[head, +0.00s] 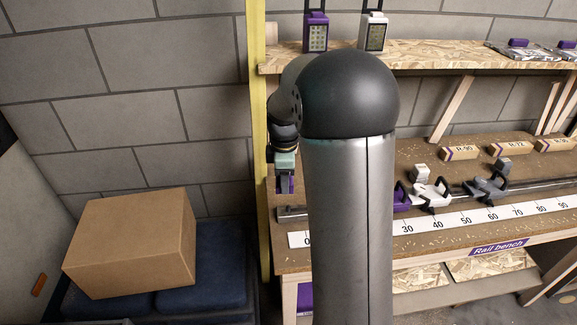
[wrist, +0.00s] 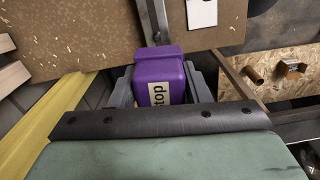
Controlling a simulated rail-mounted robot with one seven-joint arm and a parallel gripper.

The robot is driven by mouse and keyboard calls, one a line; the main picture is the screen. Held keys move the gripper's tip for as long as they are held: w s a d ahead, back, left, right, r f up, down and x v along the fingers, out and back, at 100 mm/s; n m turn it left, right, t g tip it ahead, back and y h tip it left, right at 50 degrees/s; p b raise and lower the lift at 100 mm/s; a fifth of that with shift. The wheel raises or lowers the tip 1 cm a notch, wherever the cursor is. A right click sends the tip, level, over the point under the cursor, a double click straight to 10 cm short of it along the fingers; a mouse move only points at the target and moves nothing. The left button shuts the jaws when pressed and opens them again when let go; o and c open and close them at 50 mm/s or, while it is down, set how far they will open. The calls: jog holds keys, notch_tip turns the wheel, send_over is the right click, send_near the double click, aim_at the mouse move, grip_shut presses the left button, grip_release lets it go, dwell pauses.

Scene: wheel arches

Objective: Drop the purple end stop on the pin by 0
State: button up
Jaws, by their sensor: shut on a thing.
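My gripper (head: 285,187) is at the left end of the rail bench in the head view, shut on the purple end stop (head: 285,184). In the wrist view the end stop (wrist: 158,72) sits between the two grey fingers, with a "stop" label on its near face. The rail (head: 293,213) runs along the bench, and its left end lies just below and beyond the held end stop. The 0 mark (head: 306,240) is on the white scale in front of the rail. The rail (wrist: 153,22) also shows beyond the end stop in the wrist view.
A yellow post (head: 258,130) stands close left of my gripper. Purple, white and grey carriages (head: 432,192) sit farther right on the rail. A shelf (head: 430,56) is above the bench. My arm hides part of the bench.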

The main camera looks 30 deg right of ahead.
aim_at(288, 206)
jog(key=shift+d+r+n, duration=0.35)
jog(key=shift+d+n, duration=0.05)
jog(key=shift+d, duration=0.05)
jog(key=shift+d+f, duration=0.1)
jog(key=shift+d, duration=0.05)
jog(key=shift+f+b, duration=3.45)
jog(key=shift+f, duration=1.45)
jog(key=shift+f, duration=0.25)
jog(key=o, duration=1.1)
notch_tip(288, 206, up, 18)
jog(key=shift+f, duration=0.25)
